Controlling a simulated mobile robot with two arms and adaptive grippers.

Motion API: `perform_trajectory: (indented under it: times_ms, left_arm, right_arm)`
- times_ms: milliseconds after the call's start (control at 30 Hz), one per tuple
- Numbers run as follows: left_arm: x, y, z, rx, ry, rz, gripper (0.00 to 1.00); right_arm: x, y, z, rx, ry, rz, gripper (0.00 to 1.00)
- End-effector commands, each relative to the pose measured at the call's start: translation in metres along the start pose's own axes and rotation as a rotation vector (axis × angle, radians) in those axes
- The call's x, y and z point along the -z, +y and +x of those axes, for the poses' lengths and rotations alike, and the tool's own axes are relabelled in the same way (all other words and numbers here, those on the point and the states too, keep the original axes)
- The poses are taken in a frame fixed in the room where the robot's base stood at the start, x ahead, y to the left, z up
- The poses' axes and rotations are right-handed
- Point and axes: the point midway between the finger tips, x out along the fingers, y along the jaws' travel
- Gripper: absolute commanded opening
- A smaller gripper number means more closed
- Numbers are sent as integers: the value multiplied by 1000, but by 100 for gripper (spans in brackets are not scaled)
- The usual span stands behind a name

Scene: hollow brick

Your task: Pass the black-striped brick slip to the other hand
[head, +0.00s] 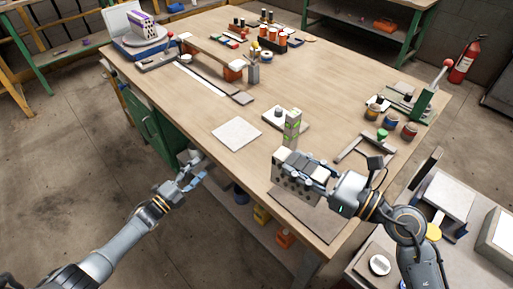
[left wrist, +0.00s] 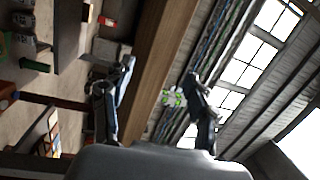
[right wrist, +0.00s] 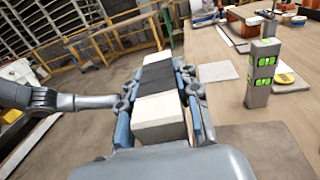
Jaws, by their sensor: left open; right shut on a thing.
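My left gripper (head: 191,176) is open and empty, beside the table's near left edge and well apart from the slip. Its spread fingers (left wrist: 158,85) show in the left wrist view with nothing between them.
A grey upright block with green vials (head: 291,128) stands just behind the slip. A pale square pad (head: 237,134) lies to the left, and a dark mat (head: 308,217) below. The table's middle is mostly clear.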

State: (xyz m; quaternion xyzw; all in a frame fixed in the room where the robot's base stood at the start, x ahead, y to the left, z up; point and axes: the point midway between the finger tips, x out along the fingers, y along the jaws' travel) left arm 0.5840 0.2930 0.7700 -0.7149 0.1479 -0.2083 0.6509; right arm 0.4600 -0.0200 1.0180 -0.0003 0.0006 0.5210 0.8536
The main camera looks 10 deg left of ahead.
Motion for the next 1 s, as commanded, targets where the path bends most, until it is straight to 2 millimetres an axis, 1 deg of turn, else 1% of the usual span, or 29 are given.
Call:
perform_trajectory:
  times_ms: [33, 67, 100, 167, 200, 267, 300, 367, 400, 500, 600, 700, 800, 933, 1000]
  left_arm:
    - [0, -30, 11, 65, 59, 90, 59]
    - [3, -48, 17, 107, 99, 146, 59]
    - [10, -69, 26, 165, 156, 220, 59]
    - [30, -97, 40, 253, 253, 335, 59]
    - [48, -110, 50, 309, 324, 407, 59]
    - [78, -127, 64, 391, 433, 511, 59]
    - [98, -138, 71, 452, 511, 585, 59]
    - [128, -155, 79, 551, 635, 701, 59]
    - [149, -165, 83, 624, 723, 779, 59]
    - [188, -182, 82, 791, 925, 946, 59]
    - [212, -192, 78, 926, 1090, 1064, 59]
    - [223, -197, 72, 1019, 1207, 1136, 59]
    - [229, -199, 68, 1071, 1275, 1171, 59]
    - [236, -198, 66, 1094, 1304, 1184, 59]
    - [244, -198, 66, 1095, 1305, 1184, 59]
  right_arm:
    - [-1, 0, 0, 0, -2, -1, 0]
    - [-1, 0, 0, 0, -2, -1, 0]
    - [-1, 0, 0, 0, -2, -1, 0]
    - [-1, 0, 0, 0, -2, 0, 0]
    - [-1, 0, 0, 0, -2, 0, 0]
    - [-1, 0, 0, 0, -2, -1, 0]
    - [-1, 0, 0, 0, -2, -1, 0]
    - [-1, 0, 0, 0, -2, -1, 0]
    - [-1, 0, 0, 0, -2, -1, 0]
    - [-1, 0, 0, 0, -2, -1, 0]
    - [-1, 0, 0, 0, -2, -1, 0]
    - [-1, 0, 0, 0, -2, -1, 0]
    - [-1, 0, 0, 0, -2, -1, 0]
    - [-1, 0, 0, 0, -2, -1, 0]
    - [-1, 0, 0, 0, -2, -1, 0]
